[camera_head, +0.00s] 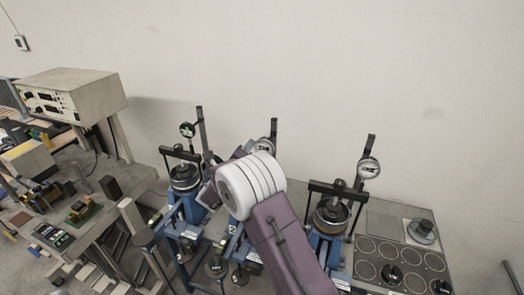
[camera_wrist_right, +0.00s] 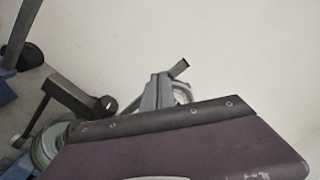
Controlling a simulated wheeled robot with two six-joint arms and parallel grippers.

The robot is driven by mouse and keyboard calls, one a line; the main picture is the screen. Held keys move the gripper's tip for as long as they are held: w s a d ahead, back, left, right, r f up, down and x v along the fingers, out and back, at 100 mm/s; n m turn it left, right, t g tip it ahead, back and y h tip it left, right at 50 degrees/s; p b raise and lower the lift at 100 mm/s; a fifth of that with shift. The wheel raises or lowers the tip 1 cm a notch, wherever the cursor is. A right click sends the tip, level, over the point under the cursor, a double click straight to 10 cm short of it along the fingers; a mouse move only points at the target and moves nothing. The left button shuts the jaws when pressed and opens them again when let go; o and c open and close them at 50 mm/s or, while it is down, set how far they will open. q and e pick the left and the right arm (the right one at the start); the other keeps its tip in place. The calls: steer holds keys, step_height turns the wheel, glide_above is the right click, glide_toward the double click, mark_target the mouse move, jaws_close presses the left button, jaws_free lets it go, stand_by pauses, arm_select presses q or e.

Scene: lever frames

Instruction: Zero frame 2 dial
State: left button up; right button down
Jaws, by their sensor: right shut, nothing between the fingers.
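Three blue lever frames stand in a row in the head view. The middle one, which I take as frame 2, is mostly hidden behind my right arm; its round dial (camera_head: 264,145) shows only in part above my wrist. My right gripper (camera_head: 208,194) is shut and empty, beside the middle frame, with its fingertips hard to make out. Whether the gripper touches the dial cannot be told. The dial's reading is not legible. My left gripper is not in view.
The left frame has a dark dial (camera_head: 187,129) and the right frame a pale dial (camera_head: 368,168). A table with round weights (camera_head: 422,231) stands at the right. An instrument box (camera_head: 70,92) stands at the left. The wall behind is bare.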

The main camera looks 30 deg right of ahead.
steer(key=shift+f+b, duration=0.3)
steer(key=shift+f, duration=0.25)
steer(key=shift+w+a, duration=0.15)
steer(key=shift+w+a, duration=0.1)
steer(key=shift+w, duration=0.05)
steer(key=v, duration=0.6)
stand_by(0.4)
